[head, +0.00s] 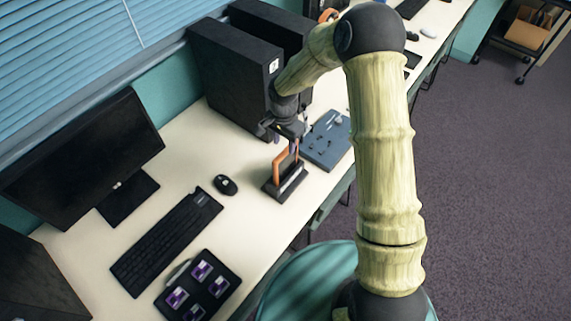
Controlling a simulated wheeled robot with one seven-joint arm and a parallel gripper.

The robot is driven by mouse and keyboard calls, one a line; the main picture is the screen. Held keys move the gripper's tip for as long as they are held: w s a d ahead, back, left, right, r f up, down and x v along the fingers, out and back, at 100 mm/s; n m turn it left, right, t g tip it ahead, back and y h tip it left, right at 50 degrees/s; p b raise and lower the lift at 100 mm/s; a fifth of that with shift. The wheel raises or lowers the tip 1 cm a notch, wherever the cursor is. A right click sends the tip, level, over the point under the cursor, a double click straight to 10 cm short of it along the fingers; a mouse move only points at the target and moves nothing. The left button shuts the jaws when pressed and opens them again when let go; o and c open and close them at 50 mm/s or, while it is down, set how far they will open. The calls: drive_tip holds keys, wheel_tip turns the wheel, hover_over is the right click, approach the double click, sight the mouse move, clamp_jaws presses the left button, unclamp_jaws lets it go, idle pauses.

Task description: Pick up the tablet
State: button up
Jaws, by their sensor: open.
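A thin upright thing with an orange edge (279,163), which looks like the tablet, stands in a dark stand (286,187) near the front edge of the white desk. It is small in the view and its face is seen nearly edge-on. My gripper (287,144) points down right above it, open, with its fingers at the upper end of the orange edge. I cannot tell whether the fingers touch it or reach on both sides of it. Part of its top is hidden by my gripper.
Black computer towers (228,80) stand close behind my gripper. A grey-blue board (327,141) with small parts lies to the right. A mouse (225,185), keyboard (165,242), monitor (85,155) and dark tray with purple pieces (208,262) are left. A teal chair (310,285) is in front.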

sight(285, 150)
idle(0.3)
drive_tip(key=shift+w+d+f+p, duration=0.1)
drive_tip(key=shift+f+p, duration=0.45)
drive_tip(key=shift+f, duration=0.75)
drive_tip(key=shift+d+f+p, duration=0.1)
drive_tip(key=shift+f+p, duration=0.45)
drive_tip(key=shift+f, duration=0.75)
drive_tip(key=shift+c, duration=0.4)
clamp_jaws()
